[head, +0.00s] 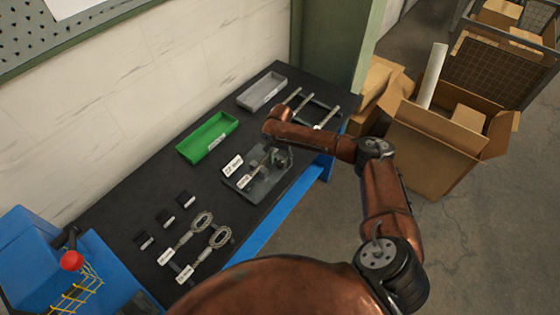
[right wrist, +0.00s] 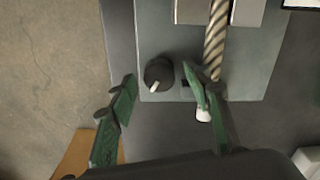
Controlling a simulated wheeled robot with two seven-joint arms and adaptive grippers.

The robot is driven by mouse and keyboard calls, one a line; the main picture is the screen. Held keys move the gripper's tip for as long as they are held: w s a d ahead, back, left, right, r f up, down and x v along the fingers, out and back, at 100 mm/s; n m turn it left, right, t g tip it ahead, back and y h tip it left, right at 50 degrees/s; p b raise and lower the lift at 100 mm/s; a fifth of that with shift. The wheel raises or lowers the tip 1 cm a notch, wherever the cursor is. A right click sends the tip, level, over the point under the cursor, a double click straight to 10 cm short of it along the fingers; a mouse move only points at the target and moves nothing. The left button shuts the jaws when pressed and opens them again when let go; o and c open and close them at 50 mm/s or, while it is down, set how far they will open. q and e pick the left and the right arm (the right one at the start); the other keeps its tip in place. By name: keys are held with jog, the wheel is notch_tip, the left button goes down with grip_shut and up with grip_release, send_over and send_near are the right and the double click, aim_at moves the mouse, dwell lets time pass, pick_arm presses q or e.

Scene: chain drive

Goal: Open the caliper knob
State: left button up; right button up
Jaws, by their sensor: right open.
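The caliper knob (right wrist: 157,70) is a round dark knob with a pale pointer mark, on a grey plate in the right wrist view. My right gripper (right wrist: 159,82) has its green fingers open, with one fingertip on each side of the knob and a visible gap to it. I cannot tell how high the fingertips are above the plate. In the head view my right gripper (head: 280,156) is over the grey fixture (head: 240,182) on the bench, and the knob cannot be made out there. My left gripper is not in view.
A twisted metal rod (right wrist: 215,42) runs close beside the right finger. A small white-tipped part (right wrist: 203,114) is partly behind that finger. The black bench (head: 130,215) also holds a green tray (head: 205,138), a grey tray (head: 262,92) and chain pieces (head: 203,220). Cardboard boxes (head: 430,150) stand at right.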

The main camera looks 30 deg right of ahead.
jog(key=shift+f, duration=0.1)
jog(key=c, duration=1.1)
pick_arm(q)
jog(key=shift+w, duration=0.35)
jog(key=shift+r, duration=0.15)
pick_arm(e)
jog(key=shift+s, duration=0.1)
